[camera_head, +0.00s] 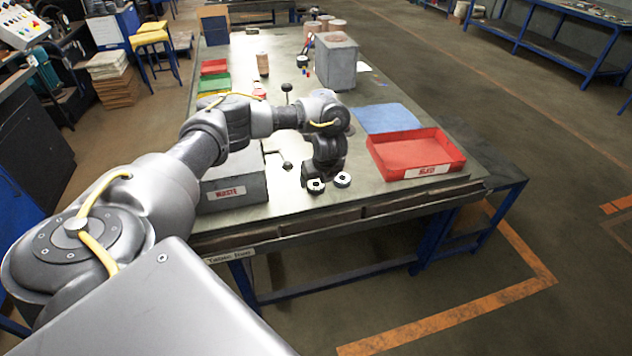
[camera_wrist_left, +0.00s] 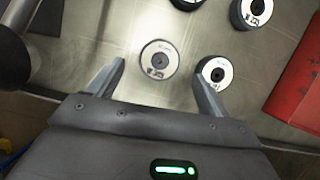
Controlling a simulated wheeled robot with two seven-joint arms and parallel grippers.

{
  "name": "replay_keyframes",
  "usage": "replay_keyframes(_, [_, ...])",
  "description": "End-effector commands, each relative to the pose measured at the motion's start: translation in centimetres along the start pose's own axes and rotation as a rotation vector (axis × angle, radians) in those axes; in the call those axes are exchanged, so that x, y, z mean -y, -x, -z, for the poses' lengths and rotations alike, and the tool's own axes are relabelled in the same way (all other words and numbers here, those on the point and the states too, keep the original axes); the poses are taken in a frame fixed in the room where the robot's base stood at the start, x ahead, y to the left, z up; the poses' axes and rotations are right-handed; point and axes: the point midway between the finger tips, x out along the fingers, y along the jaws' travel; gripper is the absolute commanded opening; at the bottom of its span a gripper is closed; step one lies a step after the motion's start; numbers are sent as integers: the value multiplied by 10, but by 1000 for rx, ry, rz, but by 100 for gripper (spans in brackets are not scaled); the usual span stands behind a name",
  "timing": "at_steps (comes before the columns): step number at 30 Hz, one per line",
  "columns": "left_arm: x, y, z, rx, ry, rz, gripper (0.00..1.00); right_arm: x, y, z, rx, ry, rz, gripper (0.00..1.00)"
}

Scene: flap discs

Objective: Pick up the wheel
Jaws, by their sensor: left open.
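Several flat round wheels with white faces and dark hubs lie on the metal table. In the left wrist view, one wheel (camera_wrist_left: 159,60) lies just ahead of and between the fingertips of my left gripper (camera_wrist_left: 160,80). A second wheel (camera_wrist_left: 216,70) is beside the right finger, and two more (camera_wrist_left: 250,12) (camera_wrist_left: 187,3) are at the top edge. My left gripper is open and empty. In the head view it points down over the table's near part, with two wheels (camera_head: 315,186) (camera_head: 342,180) at its foot; its fingertips are hard to make out. My right gripper is out of view.
A red tray (camera_head: 432,170) stands right of the wheels, also at the right of the left wrist view (camera_wrist_left: 298,85). A grey waste box (camera_head: 235,190) stands left, under my arm. A blue sheet (camera_head: 388,118) and a grey box (camera_head: 337,65) are farther back.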

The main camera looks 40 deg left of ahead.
Motion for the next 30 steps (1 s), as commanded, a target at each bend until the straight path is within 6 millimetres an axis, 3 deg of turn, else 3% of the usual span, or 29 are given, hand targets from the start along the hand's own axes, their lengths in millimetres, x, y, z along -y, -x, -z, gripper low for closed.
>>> replay_keyframes(1, [-1, -14, 3, -3, 3, -3, 79, 0, -8, -2, 1, 0, 0, 36])
replay_keyframes(6, [-1, -32, 2, -1, 2, -2, 79, -1, -12, -3, 2, 1, -1, 36])
replay_keyframes(16, [-1, -35, 1, 0, 0, 0, 78, -1, -12, -3, 2, 1, -1, 36])
replay_keyframes(27, [-1, -35, 1, 0, 0, 0, 30, -1, -12, -3, 2, 1, -1, 36])
replay_keyframes(30, [-1, -35, 1, 0, 0, 0, 28, -1, -12, -2, 2, 1, -1, 36])
